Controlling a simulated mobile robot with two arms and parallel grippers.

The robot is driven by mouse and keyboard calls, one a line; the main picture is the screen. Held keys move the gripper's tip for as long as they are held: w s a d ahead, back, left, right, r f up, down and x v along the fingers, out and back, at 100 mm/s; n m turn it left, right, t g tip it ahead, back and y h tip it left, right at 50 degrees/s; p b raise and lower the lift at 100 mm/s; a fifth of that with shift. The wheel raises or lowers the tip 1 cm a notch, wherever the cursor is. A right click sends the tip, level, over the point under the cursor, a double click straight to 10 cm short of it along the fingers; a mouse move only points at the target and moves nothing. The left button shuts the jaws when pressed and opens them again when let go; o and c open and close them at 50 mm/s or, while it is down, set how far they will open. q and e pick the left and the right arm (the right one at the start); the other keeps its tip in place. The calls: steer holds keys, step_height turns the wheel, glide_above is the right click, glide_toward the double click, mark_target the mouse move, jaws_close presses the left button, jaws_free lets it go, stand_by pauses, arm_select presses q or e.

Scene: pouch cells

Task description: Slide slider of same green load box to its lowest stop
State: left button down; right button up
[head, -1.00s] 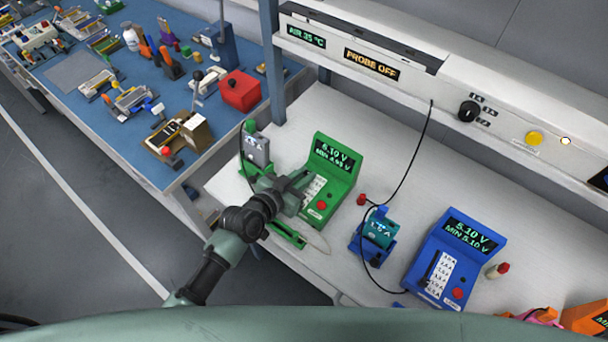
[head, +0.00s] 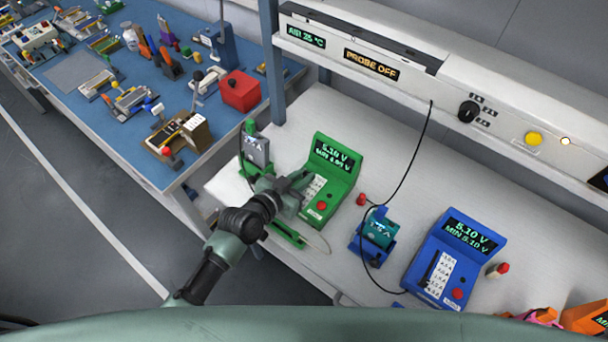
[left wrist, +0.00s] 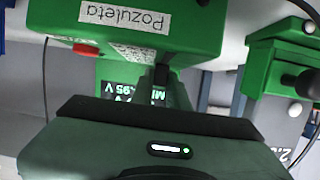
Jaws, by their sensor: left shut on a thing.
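The green load box (head: 345,185) stands on the white bench left of centre, with a lit display (head: 333,153), a white scale panel and a red button (head: 322,206). My left gripper (head: 302,184) reaches over its scale panel from the left and is shut on the slider, which the gripper hides. In the left wrist view, the gripper (left wrist: 161,80) is at the box, which appears upside down with a label (left wrist: 125,16) and red button (left wrist: 86,50). Its display there partly shows 4.95 V. My right gripper is not in view.
A green holder with a grey cell (head: 257,150) stands left of the box. A blue holder with a teal cell (head: 380,229) and a blue load box (head: 476,220) stand to the right. A black cable (head: 415,155) hangs from the shelf. A blue-topped bench (head: 75,95) is at left.

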arm_select(q)
steer(key=s+a, duration=0.1)
steer(key=s, duration=0.1)
steer(key=s+a+p, duration=0.1)
steer(key=s+a, duration=0.2)
steer(key=s, duration=0.1)
steer(key=shift+a, duration=0.2)
steer(key=shift+w+d+f, duration=0.1)
steer(key=shift+w, duration=0.05)
steer(key=c, duration=1.4)
jaws_free()
steer(key=shift+o, duration=0.2)
steer(key=v, duration=0.7)
steer(key=shift+f+b, duration=0.15)
steer(key=shift+b, duration=0.2)
steer(key=shift+s+a+r, duration=0.3)
steer(key=shift+s, duration=0.15)
